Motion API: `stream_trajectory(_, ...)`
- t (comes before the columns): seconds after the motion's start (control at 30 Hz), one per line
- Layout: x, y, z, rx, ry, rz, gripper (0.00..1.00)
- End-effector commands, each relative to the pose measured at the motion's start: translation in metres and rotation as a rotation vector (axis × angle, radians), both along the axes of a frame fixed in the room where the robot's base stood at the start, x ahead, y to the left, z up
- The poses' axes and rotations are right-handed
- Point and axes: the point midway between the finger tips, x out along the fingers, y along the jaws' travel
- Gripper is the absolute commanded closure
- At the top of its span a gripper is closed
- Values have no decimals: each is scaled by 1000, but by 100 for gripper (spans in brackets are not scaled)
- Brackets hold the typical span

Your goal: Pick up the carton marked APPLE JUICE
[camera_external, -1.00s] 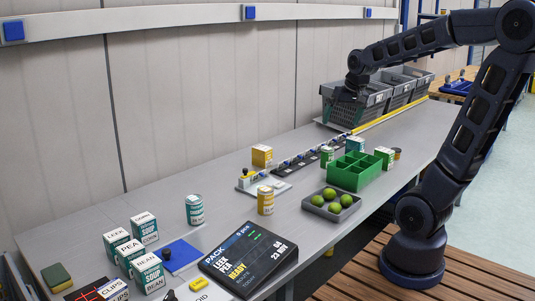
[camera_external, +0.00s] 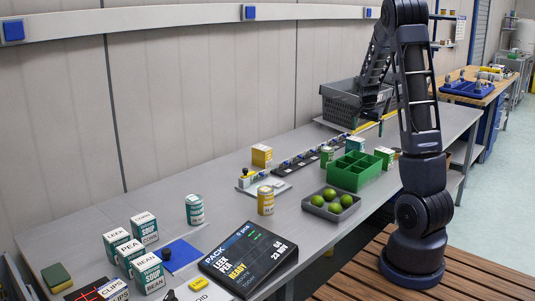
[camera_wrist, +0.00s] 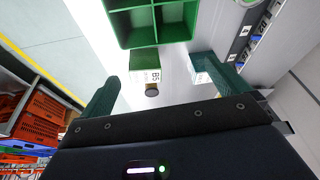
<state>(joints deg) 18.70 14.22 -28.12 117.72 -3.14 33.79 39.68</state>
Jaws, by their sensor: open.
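No label reading APPLE JUICE can be made out. A small green-and-white carton (camera_external: 384,157) stands right of the green divided box (camera_external: 368,181). In the wrist view, a carton (camera_wrist: 145,72) with a partly visible label stands beside that box (camera_wrist: 165,35), between and beyond my fingertips. A yellow-and-white carton (camera_external: 262,156) stands near the wall.
A tray of green fruit (camera_external: 331,205), a black display (camera_external: 248,258) and several cans occupy the bench.

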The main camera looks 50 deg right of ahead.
Motion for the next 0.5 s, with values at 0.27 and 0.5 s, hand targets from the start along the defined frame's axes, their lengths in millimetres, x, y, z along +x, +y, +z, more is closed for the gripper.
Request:
stream_trajectory(0.27,-23,-83,-43,-63,39,-189,0)
stream_trajectory(0.5,-31,-106,-56,-84,48,-240,0)
